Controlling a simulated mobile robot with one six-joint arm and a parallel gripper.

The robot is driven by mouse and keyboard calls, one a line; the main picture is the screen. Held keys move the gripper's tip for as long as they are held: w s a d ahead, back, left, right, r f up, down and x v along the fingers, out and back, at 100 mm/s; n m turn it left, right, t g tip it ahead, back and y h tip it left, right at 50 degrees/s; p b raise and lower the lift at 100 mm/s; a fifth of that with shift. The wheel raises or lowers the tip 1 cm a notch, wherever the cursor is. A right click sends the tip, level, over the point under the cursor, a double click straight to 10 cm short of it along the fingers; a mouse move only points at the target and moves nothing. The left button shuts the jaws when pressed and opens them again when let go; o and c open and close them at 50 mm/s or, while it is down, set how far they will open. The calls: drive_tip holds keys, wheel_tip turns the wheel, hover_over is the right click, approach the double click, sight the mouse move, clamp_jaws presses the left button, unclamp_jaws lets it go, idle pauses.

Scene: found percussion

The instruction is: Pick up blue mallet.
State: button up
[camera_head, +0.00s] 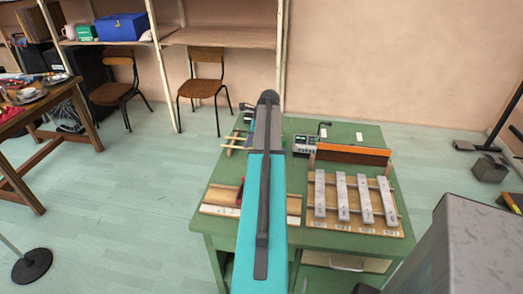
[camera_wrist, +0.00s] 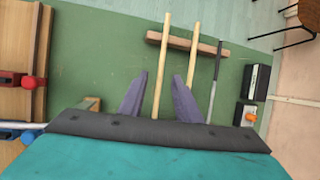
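In the wrist view, two pale wooden sticks, a left stick (camera_wrist: 161,70) and a right stick (camera_wrist: 194,52), lie across a brown wooden rest (camera_wrist: 212,48). Their near ends are hidden by my gripper, so I cannot see any head or its colour. My gripper (camera_wrist: 159,76) is open and empty, with the left stick running between its fingers. The right stick passes close by the right finger. At the lower left, a small blue round piece (camera_wrist: 28,137) sits by a pale bar; I cannot tell whether it is the blue mallet. In the head view my arm hides the gripper.
The green table (camera_head: 335,132) holds a metal-bar instrument (camera_head: 343,200) at right and a wooden board (camera_head: 218,198) at left. A dark rod (camera_wrist: 215,80) lies right of the sticks, with a small black-and-white box (camera_wrist: 257,82) beyond. A red piece (camera_wrist: 30,82) is at left. Chairs stand behind.

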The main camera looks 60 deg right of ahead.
drive_tip(key=shift+p+x, duration=0.9)
drive_tip(key=shift+x, duration=1.7)
drive_tip(key=shift+w, duration=0.1)
clamp_jaws()
